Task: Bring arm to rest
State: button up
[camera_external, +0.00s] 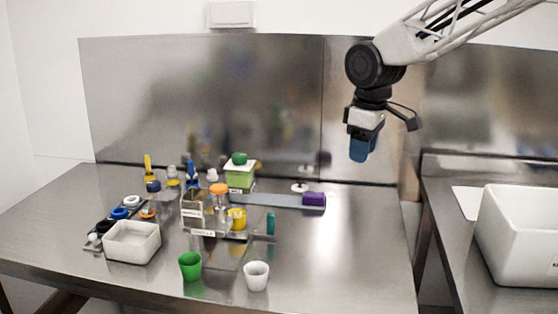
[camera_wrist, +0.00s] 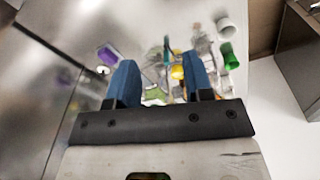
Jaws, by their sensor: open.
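My gripper (camera_external: 362,149) hangs from my arm at the upper right in the external view, high above the right part of the steel table (camera_external: 350,250). It points down and touches nothing. In the wrist view its two blue fingers (camera_wrist: 162,82) stand well apart with nothing held between them. The tabletop objects show blurred beyond the fingers.
A green cup (camera_external: 190,266) and a white cup (camera_external: 256,276) stand near the front edge. A white bin (camera_external: 520,235) sits right. The table's right part is clear.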

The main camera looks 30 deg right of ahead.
jog(key=s+d+r+m, duration=0.1)
jog(key=s+d+m, duration=0.1)
jog(key=s, duration=1.6)
jog(key=s+d+r+m+t, duration=0.1)
jog(key=s+d+m, duration=0.2)
jog(key=s, duration=1.6)
jog(key=shift+d, duration=0.5)
